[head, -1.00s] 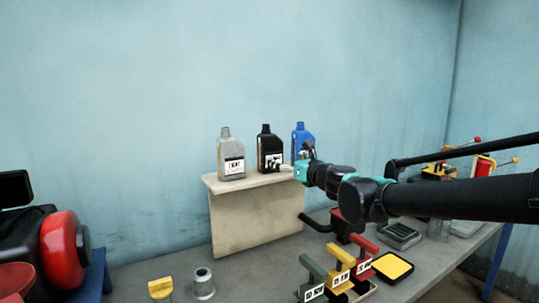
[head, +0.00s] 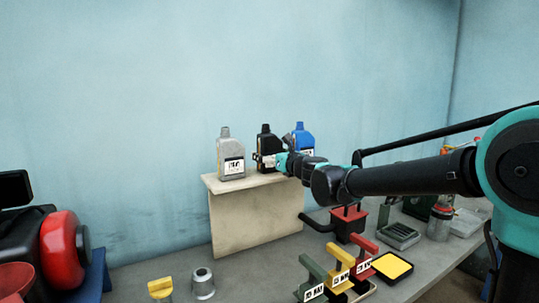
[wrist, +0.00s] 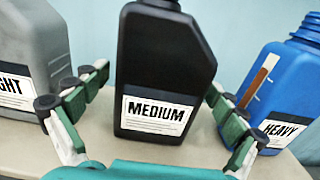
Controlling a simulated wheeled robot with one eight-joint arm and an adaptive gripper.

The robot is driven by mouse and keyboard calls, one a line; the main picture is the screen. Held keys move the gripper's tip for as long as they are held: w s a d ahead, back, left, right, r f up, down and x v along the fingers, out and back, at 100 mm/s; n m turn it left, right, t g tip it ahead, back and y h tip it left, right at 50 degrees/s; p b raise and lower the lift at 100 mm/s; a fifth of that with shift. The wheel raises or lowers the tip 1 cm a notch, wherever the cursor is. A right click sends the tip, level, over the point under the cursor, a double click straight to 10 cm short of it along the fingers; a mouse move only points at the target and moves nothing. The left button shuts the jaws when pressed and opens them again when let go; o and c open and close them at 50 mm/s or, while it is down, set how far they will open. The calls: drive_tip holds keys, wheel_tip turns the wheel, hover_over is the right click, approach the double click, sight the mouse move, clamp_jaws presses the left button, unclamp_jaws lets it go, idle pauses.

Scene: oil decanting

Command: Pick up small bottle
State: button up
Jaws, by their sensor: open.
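Three bottles stand upright on the raised beige stand (head: 255,215): a grey one (head: 231,152), a black one (head: 265,131) and a blue one (head: 304,140). In the wrist view the black bottle (wrist: 165,60) is labelled MEDIUM, with the grey bottle (wrist: 30,45) at left and the blue bottle (wrist: 275,85) labelled HEAVY at right. My gripper (head: 271,155) is open. Its green fingers (wrist: 155,88) reach along both sides of the black bottle, and the right finger overlaps its edge. I cannot tell whether they touch it. Which bottle is the small one is not marked.
Below on the workbench (head: 245,270) are a yellow-topped container (head: 160,289), a metal cup (head: 203,284), several coloured handled holders (head: 338,270) and a red-topped can (head: 348,222). A red machine (head: 62,248) stands at far left. The wall is close behind the bottles.

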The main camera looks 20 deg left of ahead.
drive_tip(key=c, duration=1.7)
drive_tip(key=shift+r, duration=0.15)
